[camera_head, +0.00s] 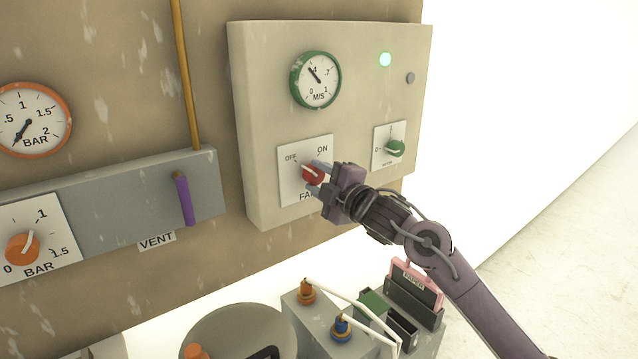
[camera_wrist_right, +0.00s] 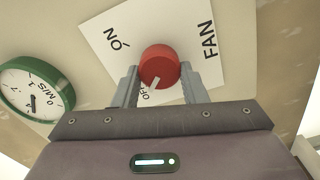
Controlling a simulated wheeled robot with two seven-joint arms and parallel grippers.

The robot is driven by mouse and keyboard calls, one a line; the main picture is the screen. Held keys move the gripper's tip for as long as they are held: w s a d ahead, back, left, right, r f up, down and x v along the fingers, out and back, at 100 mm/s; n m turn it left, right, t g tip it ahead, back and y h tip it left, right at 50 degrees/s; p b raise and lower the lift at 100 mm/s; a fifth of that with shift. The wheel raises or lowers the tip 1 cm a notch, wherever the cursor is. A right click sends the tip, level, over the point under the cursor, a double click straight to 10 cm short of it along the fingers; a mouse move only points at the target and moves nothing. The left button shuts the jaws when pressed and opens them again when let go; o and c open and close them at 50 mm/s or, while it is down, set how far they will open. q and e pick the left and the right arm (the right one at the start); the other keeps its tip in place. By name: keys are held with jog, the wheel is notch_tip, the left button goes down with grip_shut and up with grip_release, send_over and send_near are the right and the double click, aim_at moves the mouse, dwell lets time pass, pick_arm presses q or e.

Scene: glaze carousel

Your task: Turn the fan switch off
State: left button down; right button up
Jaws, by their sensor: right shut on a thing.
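The fan switch is a red knob (camera_head: 311,175) on a white plate (camera_head: 290,191) marked OFF, ON and FAN, low on the beige panel. Its white pointer is turned to the upper left, toward OFF. The wrist view also shows the red knob (camera_wrist_right: 158,62), with its white mark toward the partly covered OFF label. My right gripper (camera_head: 318,176) is shut on the red knob, one finger on each side, and hides part of the plate. My left gripper is not in view.
The beige panel (camera_head: 260,90) also carries a green-rimmed M/S gauge (camera_head: 316,80), a lit green lamp (camera_head: 385,59) and a green knob (camera_head: 395,148). A purple lever (camera_head: 184,200) stands left, above VENT. Boxes with orange and blue fittings (camera_head: 341,328) stand below my right arm.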

jog(key=shift+d+r, duration=0.1)
jog(key=shift+r, duration=0.1)
dwell(0.4)
jog(key=o, duration=1)
jog(key=shift+f, duration=0.1)
jog(key=shift+c, duration=0.2)
jog(key=shift+s+d+f, duration=0.1)
jog(key=shift+s+d, duration=0.05)
jog(key=shift+s, duration=0.05)
jog(key=b+v, duration=0.1)
jog(key=v, duration=0.6)
jog(key=shift+b, duration=0.35)
